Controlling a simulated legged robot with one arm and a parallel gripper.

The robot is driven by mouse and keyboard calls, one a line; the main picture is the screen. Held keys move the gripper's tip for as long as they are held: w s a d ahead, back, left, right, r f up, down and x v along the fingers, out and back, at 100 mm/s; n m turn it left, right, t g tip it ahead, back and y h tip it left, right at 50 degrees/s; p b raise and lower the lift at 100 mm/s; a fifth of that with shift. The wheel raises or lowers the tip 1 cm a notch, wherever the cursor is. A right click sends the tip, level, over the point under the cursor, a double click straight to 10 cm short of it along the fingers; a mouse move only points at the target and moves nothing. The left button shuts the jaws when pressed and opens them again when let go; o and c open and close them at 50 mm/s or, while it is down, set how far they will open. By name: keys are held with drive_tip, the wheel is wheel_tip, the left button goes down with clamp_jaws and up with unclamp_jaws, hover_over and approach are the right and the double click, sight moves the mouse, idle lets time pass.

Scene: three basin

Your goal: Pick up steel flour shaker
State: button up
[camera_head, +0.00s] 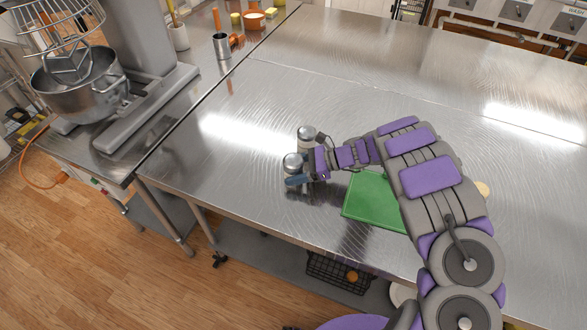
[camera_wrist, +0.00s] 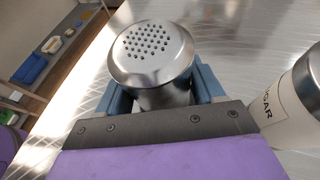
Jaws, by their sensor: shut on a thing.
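The steel flour shaker (camera_wrist: 153,52), with a domed lid full of small holes, fills the middle of the wrist view. My gripper (camera_wrist: 162,88) is shut on it, with one blue finger on each side of its body below the lid. In the head view the shaker (camera_head: 293,162) is at the left end of my arm, with my gripper (camera_head: 298,180) around it. Its label is hidden, and I cannot tell whether its base touches the table.
A second shaker, labelled SUGAR (camera_wrist: 290,106), stands close beside; it shows just behind in the head view (camera_head: 307,137). A green board (camera_head: 370,203) lies right of the gripper on the steel table (camera_head: 270,95). A stand mixer (camera_head: 140,75) is at left. The table behind is clear.

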sight(296, 161)
drive_tip(key=shift+c, duration=1.3)
drive_tip(key=shift+r+p, duration=0.3)
drive_tip(key=shift+r, duration=0.4)
drive_tip(key=shift+w+d+r+p, duration=0.1)
drive_tip(key=shift+d+r+p, duration=0.15)
drive_tip(key=shift+r, duration=0.4)
drive_tip(key=shift+w+d+r+p, duration=0.1)
drive_tip(key=shift+r+p, duration=0.2)
drive_tip(key=shift+r, duration=0.3)
drive_tip(key=w+d+p, duration=0.1)
drive_tip(key=d, duration=0.3)
drive_tip(key=w+d, duration=0.2)
drive_tip(key=d, duration=0.3)
drive_tip(key=w+d+r+p, duration=0.1)
drive_tip(key=w+d, duration=0.1)
drive_tip(key=d, duration=0.3)
drive_tip(key=shift+d+p, duration=0.25)
drive_tip(key=shift+p, duration=0.05)
drive_tip(key=o, duration=0.5)
drive_tip(key=c, duration=0.5)
